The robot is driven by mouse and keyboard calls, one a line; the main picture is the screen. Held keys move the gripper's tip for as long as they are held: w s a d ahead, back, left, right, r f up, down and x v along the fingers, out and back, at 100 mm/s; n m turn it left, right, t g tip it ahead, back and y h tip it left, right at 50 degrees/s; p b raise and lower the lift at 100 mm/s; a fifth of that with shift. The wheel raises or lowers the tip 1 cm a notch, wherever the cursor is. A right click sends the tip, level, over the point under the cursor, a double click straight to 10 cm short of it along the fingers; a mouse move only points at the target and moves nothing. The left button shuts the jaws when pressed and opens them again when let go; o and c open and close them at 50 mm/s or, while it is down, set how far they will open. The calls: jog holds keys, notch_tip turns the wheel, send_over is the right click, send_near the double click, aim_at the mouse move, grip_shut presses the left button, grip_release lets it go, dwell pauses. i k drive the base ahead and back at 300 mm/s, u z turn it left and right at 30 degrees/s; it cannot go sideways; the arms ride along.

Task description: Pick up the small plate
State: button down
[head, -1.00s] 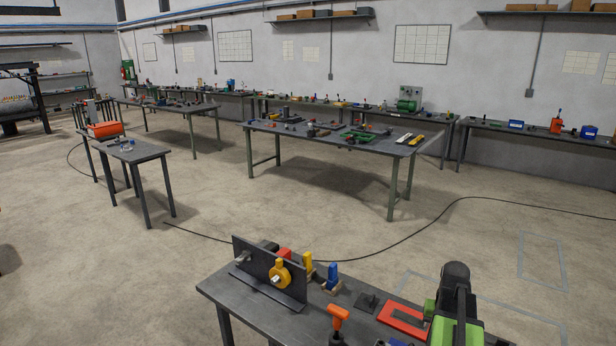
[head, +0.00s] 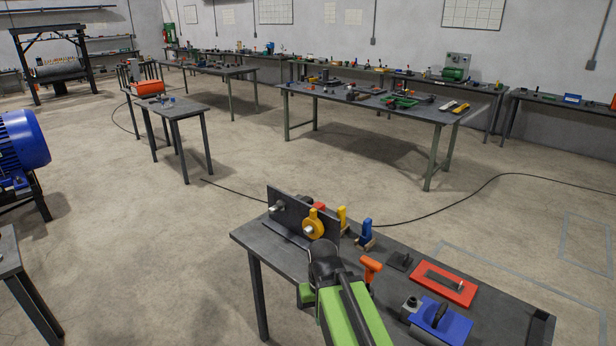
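A grey strip-like piece (head: 445,282) lies in the red tray; I cannot tell for sure which of the two is the small plate. My green and black arm reaches in from the bottom over the bench's front edge, left of both. My gripper's fingers do not show.
An upright dark bracket (head: 289,216) with a yellow pulley part (head: 314,226) stands at the bench's left end. An orange-handled tool (head: 371,268) and a blue block (head: 440,318) stand near the arm. A cable (head: 430,213) crosses the open floor behind.

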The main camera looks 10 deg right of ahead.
aim_at(398, 261)
jog(key=u, duration=4.75)
jog(key=i, duration=0.1)
jog(key=z, duration=2.6)
jog(key=k, duration=1.35)
jog(key=z, duration=0.55)
jog(key=i, duration=1)
jog(key=u, duration=0.1)
